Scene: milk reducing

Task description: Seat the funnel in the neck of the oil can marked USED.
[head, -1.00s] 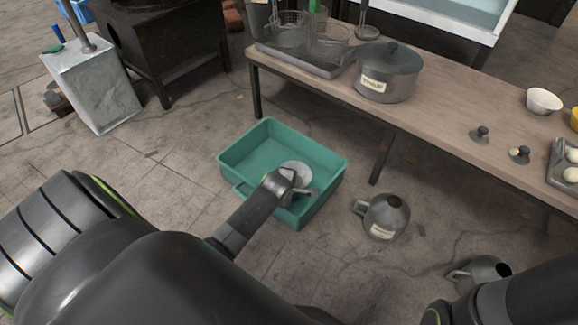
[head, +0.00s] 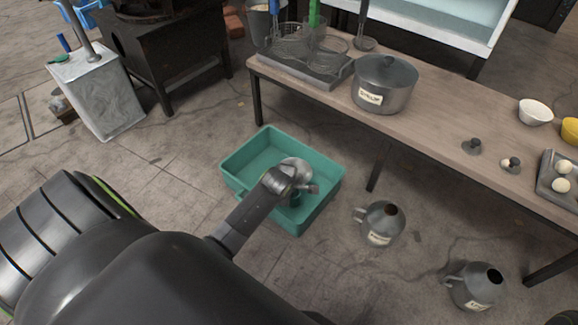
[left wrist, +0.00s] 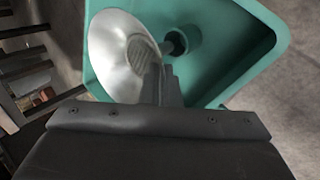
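The pale metal funnel (head: 294,167) is tilted at the teal crate (head: 240,186), mouth facing up and sideways. In the left wrist view the funnel (left wrist: 112,45) fills the upper left. My left gripper (head: 308,187) is at the funnel's rim; its fingers (left wrist: 165,85) look closed on the cone wall, though the contact is partly hidden. Two grey oil cans stand on the floor: one right of the crate (head: 373,219), the other farther right near the bottom (head: 463,290). Both have open dark necks and pale labels too blurred to read surely. My right gripper is out of view.
A long table (head: 440,122) at the back holds a labelled pot (head: 384,90), a rack tray and bowls. Open floor lies between crate and cans.

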